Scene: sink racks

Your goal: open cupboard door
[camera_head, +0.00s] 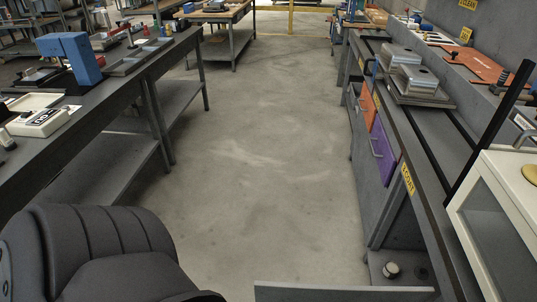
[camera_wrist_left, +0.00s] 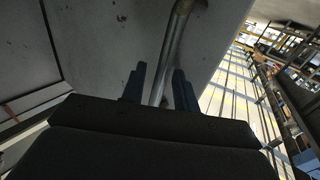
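A grey cupboard door (camera_head: 345,293) juts out from the right bench at the bottom of the head view. Only its upper edge shows, and it stands swung open, with the space under the bench exposed beside it. In the left wrist view, a curved metal handle (camera_wrist_left: 177,30) runs down a grey door panel (camera_wrist_left: 105,45). The lower end of the handle is hidden by the gripper body. My right gripper is in neither view.
A white glass-fronted cabinet (camera_head: 497,222) is on the right bench. Orange (camera_head: 367,108) and purple (camera_head: 382,152) drawer fronts are farther along. The concrete aisle (camera_head: 265,170) between the benches is clear.

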